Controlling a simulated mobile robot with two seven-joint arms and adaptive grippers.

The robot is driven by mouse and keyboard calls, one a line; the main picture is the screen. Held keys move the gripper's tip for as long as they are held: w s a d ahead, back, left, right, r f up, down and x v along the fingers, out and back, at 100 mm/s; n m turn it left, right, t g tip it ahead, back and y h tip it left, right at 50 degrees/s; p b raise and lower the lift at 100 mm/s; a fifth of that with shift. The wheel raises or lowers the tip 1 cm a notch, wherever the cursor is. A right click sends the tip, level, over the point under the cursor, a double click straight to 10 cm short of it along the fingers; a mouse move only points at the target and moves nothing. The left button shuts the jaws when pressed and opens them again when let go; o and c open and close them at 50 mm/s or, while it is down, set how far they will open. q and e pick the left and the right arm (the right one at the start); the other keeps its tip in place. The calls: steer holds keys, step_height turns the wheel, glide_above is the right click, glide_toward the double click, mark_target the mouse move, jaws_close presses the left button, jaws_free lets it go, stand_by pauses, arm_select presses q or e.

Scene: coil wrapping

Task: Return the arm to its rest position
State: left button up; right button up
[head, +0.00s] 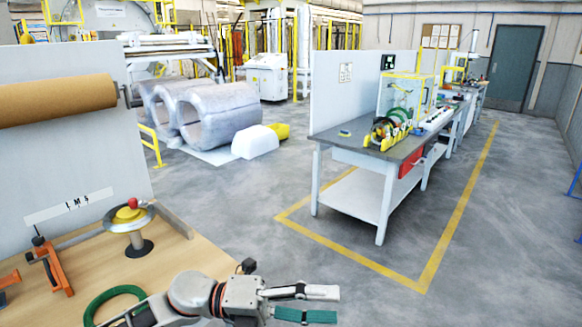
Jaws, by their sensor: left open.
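My left arm reaches in along the bottom of the head view. My left gripper (322,304) is out past the right edge of the wooden table (205,262), over the grey floor. Its two fingers point right and stand apart, with a gap between them and no object seen in it. A dark green strip shows along the lower finger. A green coil (114,303) lies on the table beside my arm, partly cut off by the arm. My right gripper is not in view.
On the table stand a round metal holder with a red knob (131,213) and an orange clamp-like tool (52,265). A brown roll (55,98) hangs before a pale panel. A grey workbench (352,150) stands right of centre. The floor between is clear.

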arm_select(q)
steer(key=w+a+f+n+t+y, duration=0.35)
steer(key=a+f+n+t, duration=0.45)
steer(key=n, duration=0.5)
steer(key=w+a+f+n+t+y, duration=0.3)
steer(key=a+f+n+t+y, duration=0.15)
steer(key=n+t, duration=0.7)
steer(key=s+a+f+n+g+y, duration=0.3)
steer(key=s+a+f+n, duration=0.3)
steer(key=f, duration=0.6)
steer(key=s+a+f+n+g+y, duration=0.4)
steer(key=s+a+f+n+y, duration=0.1)
steer(key=s+a+f, duration=0.4)
step_height(320, 180, down, 4)
steer(key=shift+s+r+n, duration=0.2)
steer(key=shift+s+n, duration=0.25)
steer(key=shift+s, duration=0.55)
